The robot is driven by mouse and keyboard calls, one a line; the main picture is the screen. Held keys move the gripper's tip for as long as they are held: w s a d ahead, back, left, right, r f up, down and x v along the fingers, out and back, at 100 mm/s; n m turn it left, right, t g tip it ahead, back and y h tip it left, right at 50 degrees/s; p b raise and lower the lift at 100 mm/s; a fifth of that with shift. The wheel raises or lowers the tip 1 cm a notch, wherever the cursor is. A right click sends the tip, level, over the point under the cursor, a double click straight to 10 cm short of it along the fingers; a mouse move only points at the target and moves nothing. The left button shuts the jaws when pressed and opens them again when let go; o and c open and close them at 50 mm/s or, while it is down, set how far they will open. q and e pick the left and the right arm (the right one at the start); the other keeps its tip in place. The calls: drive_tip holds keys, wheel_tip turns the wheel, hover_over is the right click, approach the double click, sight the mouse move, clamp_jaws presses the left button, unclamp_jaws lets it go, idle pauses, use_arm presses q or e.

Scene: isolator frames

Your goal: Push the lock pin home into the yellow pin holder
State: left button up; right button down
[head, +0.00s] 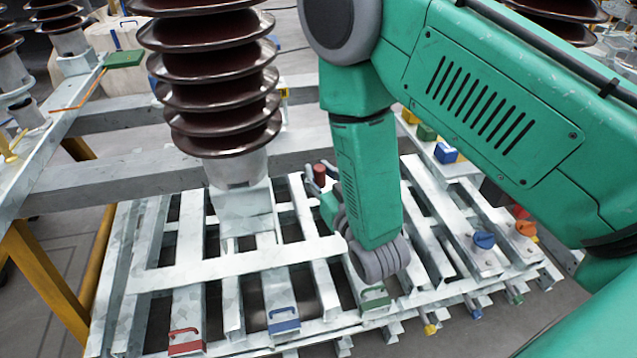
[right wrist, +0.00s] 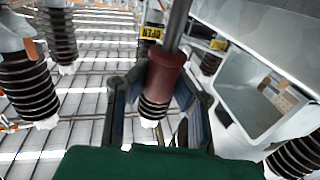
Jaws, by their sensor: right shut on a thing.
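The lock pin shows in the right wrist view as a dark red grip (right wrist: 165,80) with a grey rod (right wrist: 178,22) running out to the top edge. My right gripper (right wrist: 158,98) is shut on the red grip, with a finger on each side. In the head view the red end of the pin (head: 320,174) shows at the fingers of my right gripper (head: 318,186), above the slatted frame. A small yellow block (head: 409,116) sits on the rail behind my right arm; I cannot tell whether it is the yellow pin holder. The rod's tip is hidden. My left gripper is not in view.
A ribbed brown insulator (head: 215,85) stands left of my right arm. Red (head: 186,342), blue (head: 284,320) and green (head: 374,298) handled blocks sit along the frame's front. Blue (head: 484,240) and orange (head: 526,228) knobs stand at right. Gaps separate the slats.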

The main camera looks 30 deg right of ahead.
drive_tip(key=w+d+r+h+b, duration=0.1)
drive_tip(key=w+d+r, duration=0.2)
drive_tip(key=w+d, duration=0.3)
drive_tip(key=w+d+r+m+h+b, duration=0.1)
drive_tip(key=w+d+r, duration=0.3)
drive_tip(key=w+d, duration=0.3)
drive_tip(key=w+d+r+m+h+b, duration=0.1)
drive_tip(key=w+d+r+b, duration=0.1)
drive_tip(key=w+d, duration=0.4)
drive_tip(key=shift+w+d+r+g, duration=0.15)
drive_tip(key=shift+r+g, duration=0.15)
drive_tip(key=shift+r, duration=0.55)
drive_tip(key=shift+r+h, duration=0.15)
drive_tip(key=shift+h, duration=0.25)
wheel_tip(320, 180, down, 6)
drive_tip(key=b, duration=0.3)
drive_tip(key=shift+b, duration=0.3)
drive_tip(key=shift+p, duration=0.4)
drive_tip(key=shift+f+b, duration=1.6)
drive_tip(key=shift+f, duration=0.95)
